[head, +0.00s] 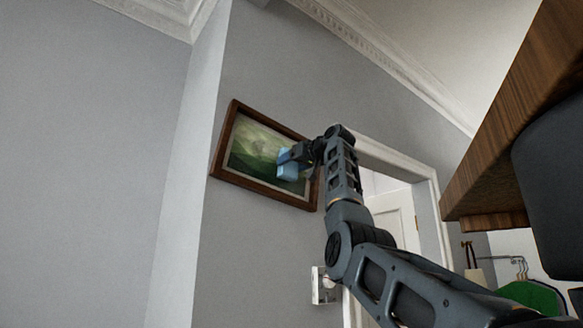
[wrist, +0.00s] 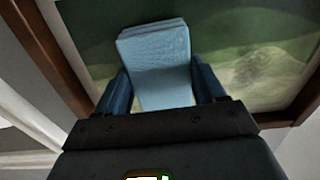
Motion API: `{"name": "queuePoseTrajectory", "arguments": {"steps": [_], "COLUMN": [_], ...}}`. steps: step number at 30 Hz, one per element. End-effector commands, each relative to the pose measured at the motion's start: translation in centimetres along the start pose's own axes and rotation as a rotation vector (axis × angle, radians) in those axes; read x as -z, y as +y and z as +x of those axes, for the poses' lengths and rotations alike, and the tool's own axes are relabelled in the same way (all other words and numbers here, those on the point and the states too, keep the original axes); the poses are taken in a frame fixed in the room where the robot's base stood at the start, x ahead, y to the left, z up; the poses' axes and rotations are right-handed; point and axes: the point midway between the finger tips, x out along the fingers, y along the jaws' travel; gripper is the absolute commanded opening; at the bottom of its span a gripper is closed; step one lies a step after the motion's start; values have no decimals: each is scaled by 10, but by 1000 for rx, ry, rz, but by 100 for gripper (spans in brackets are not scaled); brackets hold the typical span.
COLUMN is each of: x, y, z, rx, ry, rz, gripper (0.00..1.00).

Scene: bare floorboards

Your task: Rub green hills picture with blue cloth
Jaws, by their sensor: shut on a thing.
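My gripper (head: 298,158) is in front of the right part of the picture. It is shut on the folded blue cloth (head: 287,172), whose sides sit between the two fingers in the wrist view (wrist: 158,62). The cloth overlaps the painted area and looks close to it or against it. I cannot tell for certain whether it touches.
A white door frame (head: 405,172) stands right of the picture. A white switch plate (head: 322,287) is on the wall below it. A wooden piece (head: 500,140) overhangs at the right. Clothes (head: 530,296) hang at the lower right. The wall left of the picture is clear.

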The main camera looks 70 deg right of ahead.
Motion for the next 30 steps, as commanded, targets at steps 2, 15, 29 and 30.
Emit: {"name": "queuePoseTrajectory", "arguments": {"steps": [2,15,29,30], "x": [3,5,8,9], "y": [0,-27,-50,-53], "z": [1,0,1,1], "rx": [1,3,2,2], "ry": [0,0,0,0], "rz": [0,-1,-2,-2], "gripper": [45,45,45,45]}}
